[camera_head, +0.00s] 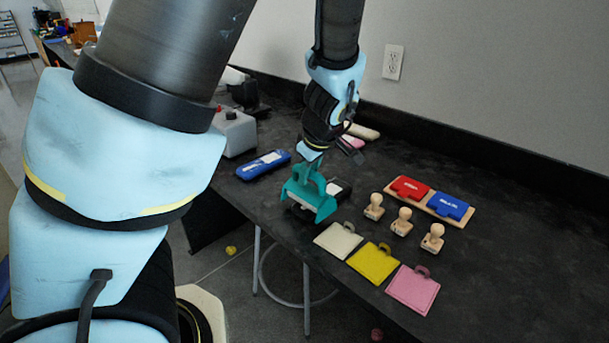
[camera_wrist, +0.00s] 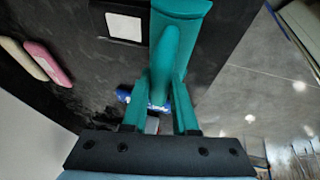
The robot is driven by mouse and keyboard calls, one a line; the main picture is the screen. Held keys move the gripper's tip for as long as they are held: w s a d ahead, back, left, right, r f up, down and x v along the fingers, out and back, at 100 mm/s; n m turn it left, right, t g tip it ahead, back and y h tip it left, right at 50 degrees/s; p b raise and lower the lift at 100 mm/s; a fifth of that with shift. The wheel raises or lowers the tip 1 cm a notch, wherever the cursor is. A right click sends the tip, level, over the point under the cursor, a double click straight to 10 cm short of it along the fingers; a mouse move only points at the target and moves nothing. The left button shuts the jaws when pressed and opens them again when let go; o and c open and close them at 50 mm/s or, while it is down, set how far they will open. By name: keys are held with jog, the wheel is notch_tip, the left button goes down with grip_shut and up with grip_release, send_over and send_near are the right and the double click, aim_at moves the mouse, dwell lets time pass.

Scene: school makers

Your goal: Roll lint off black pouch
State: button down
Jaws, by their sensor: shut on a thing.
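My gripper (camera_head: 312,168) is shut on the teal lint roller (camera_head: 311,200), gripping its handle. The roller's wide head points down at the table near the front edge. The black pouch (camera_head: 345,195) lies on the table right behind and beside the roller, partly hidden by it; a pale patch shows on its top. In the wrist view my gripper (camera_wrist: 160,85) holds the roller (camera_wrist: 168,50) by the handle, and the pouch (camera_wrist: 97,20) with its white patch is beside the roller head. I cannot tell whether the roller touches the pouch.
A blue case (camera_head: 263,165) lies left of the roller. Cream (camera_head: 338,240), yellow (camera_head: 373,263) and pink (camera_head: 412,289) tags lie along the front edge. Wooden stamps (camera_head: 402,222) stand behind them, and red (camera_head: 409,187) and blue (camera_head: 450,206) pads lie farther right. A grey box (camera_head: 235,133) stands left.

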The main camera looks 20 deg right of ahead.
jog(key=shift+w+d+p, duration=0.2)
jog(key=shift+w+d, duration=0.85)
jog(key=shift+d, duration=0.85)
jog(key=shift+w+d+p, duration=0.25)
jog(key=shift+w+d, duration=0.8)
jog(key=shift+d, duration=0.9)
jog(key=shift+w+d+p, duration=0.2)
jog(key=shift+w+d, duration=0.85)
jog(key=shift+d, duration=0.85)
notch_tip(320, 180, up, 7)
jog(key=p, duration=0.5)
